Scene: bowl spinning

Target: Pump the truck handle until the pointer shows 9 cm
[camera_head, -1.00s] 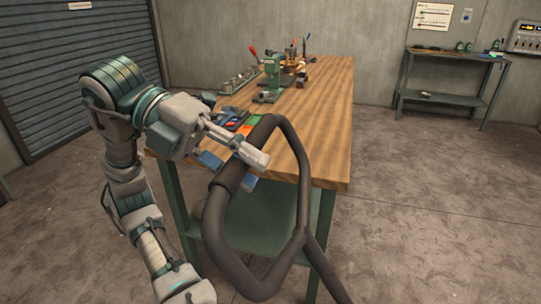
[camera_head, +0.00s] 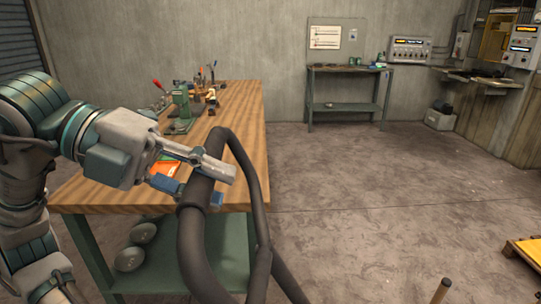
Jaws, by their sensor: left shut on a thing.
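The truck handle (camera_head: 193,225) is a thick dark grey loop that rises in front of the workbench, with its shaft running out at the bottom edge. My left gripper (camera_head: 205,182) is shut on the upper left side of this loop, one finger on each side of the bar. My right gripper is not in view. The truck's body and the pointer with its scale are not in view.
A wooden workbench (camera_head: 240,120) with a green press (camera_head: 181,108) and tools stands behind the handle. A small side table (camera_head: 348,70) is at the back wall. A yellow-orange object (camera_head: 525,250) and a wooden post (camera_head: 441,291) show at lower right. The floor between is clear.

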